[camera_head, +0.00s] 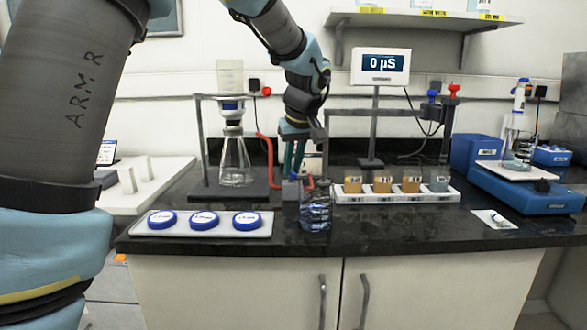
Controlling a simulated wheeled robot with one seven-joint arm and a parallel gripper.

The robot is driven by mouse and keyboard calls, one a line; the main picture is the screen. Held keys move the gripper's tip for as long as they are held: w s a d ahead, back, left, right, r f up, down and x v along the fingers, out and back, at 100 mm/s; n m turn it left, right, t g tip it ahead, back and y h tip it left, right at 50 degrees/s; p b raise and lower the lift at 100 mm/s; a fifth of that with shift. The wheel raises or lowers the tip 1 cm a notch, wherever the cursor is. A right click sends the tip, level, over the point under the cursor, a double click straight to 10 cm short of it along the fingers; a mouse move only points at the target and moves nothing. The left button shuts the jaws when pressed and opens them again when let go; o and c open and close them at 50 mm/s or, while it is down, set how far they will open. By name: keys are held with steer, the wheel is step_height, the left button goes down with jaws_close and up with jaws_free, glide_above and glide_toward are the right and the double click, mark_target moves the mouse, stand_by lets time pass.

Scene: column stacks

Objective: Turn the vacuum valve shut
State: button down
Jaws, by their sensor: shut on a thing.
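The vacuum valve (290,191) looks like a small grey block on the bench, beside the filter flask stand. A red hose (266,155) comes down to its left side, and a bit of red shows just right of it. My gripper (294,177) points down over the valve from behind and above.
A glass bottle (315,213) stands close to the right of the valve. The filter flask (235,162) is at left, with lidded dishes on a tray (146,229) in front. A white rack (350,197) holds several beakers at right. The conductivity display (381,66) stands behind.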

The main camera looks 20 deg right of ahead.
steer(key=shift+a+m+g+h+p, duration=0.15)
steer(key=shift+m+h, duration=0.2)
steer(key=shift+m, duration=0.6)
steer(key=shift+a+m+g+h+p, duration=0.15)
steer(key=shift+m+h, duration=0.2)
steer(key=shift+m, duration=0.6)
steer(key=shift+d, duration=0.1)
steer(key=c, duration=0.9)
jaws_free()
steer(key=v, duration=1)
steer(key=shift+s+r, duration=0.15)
steer(key=shift+r, duration=0.2)
